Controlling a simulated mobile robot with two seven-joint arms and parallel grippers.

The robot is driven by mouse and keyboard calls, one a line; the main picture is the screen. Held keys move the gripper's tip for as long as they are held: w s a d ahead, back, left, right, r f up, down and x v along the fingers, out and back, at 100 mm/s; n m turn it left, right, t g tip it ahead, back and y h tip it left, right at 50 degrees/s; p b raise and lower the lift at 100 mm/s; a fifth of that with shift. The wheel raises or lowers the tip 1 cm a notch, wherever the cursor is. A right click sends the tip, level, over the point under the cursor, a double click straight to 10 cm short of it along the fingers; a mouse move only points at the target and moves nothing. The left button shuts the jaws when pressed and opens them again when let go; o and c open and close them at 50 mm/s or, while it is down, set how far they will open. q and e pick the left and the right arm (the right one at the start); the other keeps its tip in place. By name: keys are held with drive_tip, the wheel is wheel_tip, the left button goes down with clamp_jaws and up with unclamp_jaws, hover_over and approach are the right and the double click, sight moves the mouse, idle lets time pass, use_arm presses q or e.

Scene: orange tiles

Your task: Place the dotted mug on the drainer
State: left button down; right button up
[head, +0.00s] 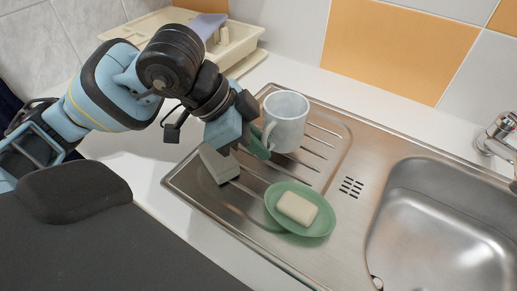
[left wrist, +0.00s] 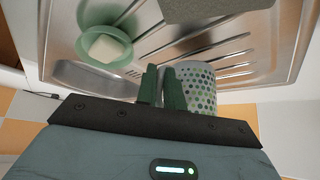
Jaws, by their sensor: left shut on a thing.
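The dotted mug (head: 287,122) is upright at the back of the grooved steel drainer (head: 325,150); in the head view its dots are too faint to make out. In the left wrist view the mug (left wrist: 199,84) shows green and grey dots. My left gripper (head: 260,148) is at the mug's handle side, its green fingers (left wrist: 162,88) shut on the handle, which they partly hide. I cannot tell whether the mug's base touches the drainer. My right gripper is not in view.
A green dish (head: 278,211) with a pale soap bar (head: 297,208) lies in front of the mug. A grey block (head: 220,163) is on the drainer under my left arm. The sink basin (head: 440,230) is at right. A cream rack (head: 235,42) stands behind.

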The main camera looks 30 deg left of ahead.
use_arm(q)
drive_tip(key=shift+s+d+f+b, duration=0.1)
drive_tip(key=shift+s+f+b, duration=0.05)
drive_tip(key=shift+f, duration=0.45)
drive_tip(key=shift+s+d+f+b, duration=0.1)
drive_tip(key=shift+s+f+b, duration=0.05)
drive_tip(key=shift+f, duration=0.45)
drive_tip(key=shift+s+r, duration=0.2)
drive_tip(key=shift+s, duration=0.1)
drive_tip(key=shift+w+a+f, duration=0.15)
drive_tip(key=shift+w+f, duration=0.2)
drive_tip(key=shift+w, duration=0.05)
drive_tip(key=c, duration=1.5)
unclamp_jaws()
drive_tip(key=shift+s, duration=0.2)
drive_tip(key=shift+w, duration=0.1)
drive_tip(key=shift+r, duration=0.15)
drive_tip(key=shift+r, duration=0.2)
drive_tip(key=b+v, duration=0.1)
drive_tip(key=v, duration=1)
drive_tip(key=shift+a+r, duration=0.1)
drive_tip(key=shift+r, duration=0.2)
